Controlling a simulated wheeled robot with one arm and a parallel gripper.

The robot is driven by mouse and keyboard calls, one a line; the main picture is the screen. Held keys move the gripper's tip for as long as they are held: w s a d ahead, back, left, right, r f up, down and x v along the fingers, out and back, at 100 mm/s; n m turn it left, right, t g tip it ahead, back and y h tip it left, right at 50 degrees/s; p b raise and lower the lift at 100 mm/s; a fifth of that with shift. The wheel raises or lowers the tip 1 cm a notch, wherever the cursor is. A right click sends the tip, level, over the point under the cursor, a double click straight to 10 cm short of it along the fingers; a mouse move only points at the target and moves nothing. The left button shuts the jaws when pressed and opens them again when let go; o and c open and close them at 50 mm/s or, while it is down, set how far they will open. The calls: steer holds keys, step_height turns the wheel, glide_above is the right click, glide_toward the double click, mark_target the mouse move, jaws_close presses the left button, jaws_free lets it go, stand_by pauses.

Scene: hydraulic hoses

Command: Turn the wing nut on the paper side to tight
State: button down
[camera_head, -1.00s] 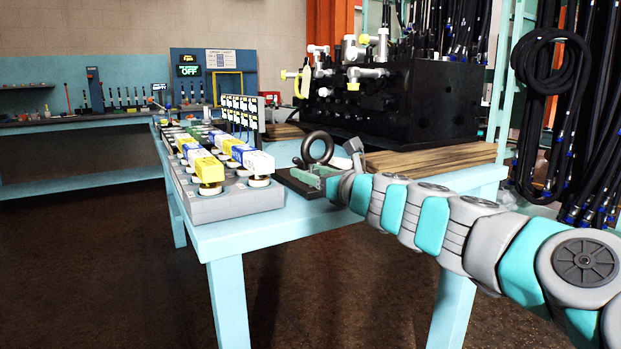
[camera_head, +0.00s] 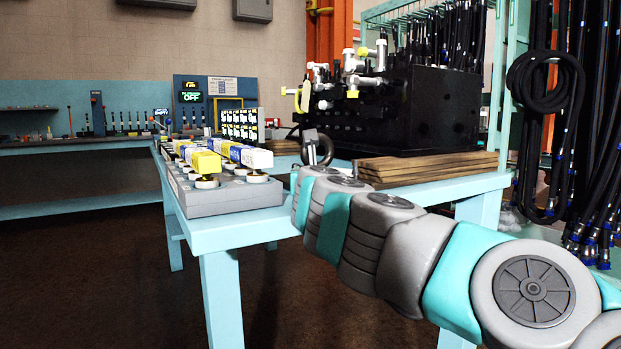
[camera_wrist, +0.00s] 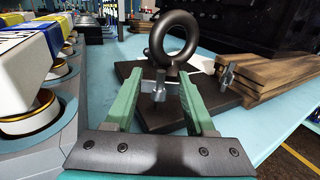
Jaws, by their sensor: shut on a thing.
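A black ring (camera_wrist: 173,38) stands on a dark base plate (camera_wrist: 215,106) on the blue table, with a metal wing nut on either side. In the wrist view, my gripper (camera_wrist: 160,84) has its two green fingers around the near wing nut (camera_wrist: 159,88) and is shut on it. The other wing nut (camera_wrist: 227,76) stands to the right, clear of the fingers. In the head view, part of the ring (camera_head: 326,150) shows above my arm, which hides my gripper and the base plate.
A grey rack (camera_head: 230,196) with yellow, white and blue blocks stands close on the left. Wooden boards (camera_head: 428,169) lie to the right, before a black manifold block (camera_head: 440,105). Hoses hang at the far right. Some blue tabletop (camera_wrist: 265,125) is bare at right.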

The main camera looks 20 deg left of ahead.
steer(key=shift+r, duration=0.1)
stand_by(0.3)
steer(key=shift+c, duration=1.2)
jaws_free()
steer(key=shift+b+v, duration=0.4)
steer(key=shift+v, duration=3.5)
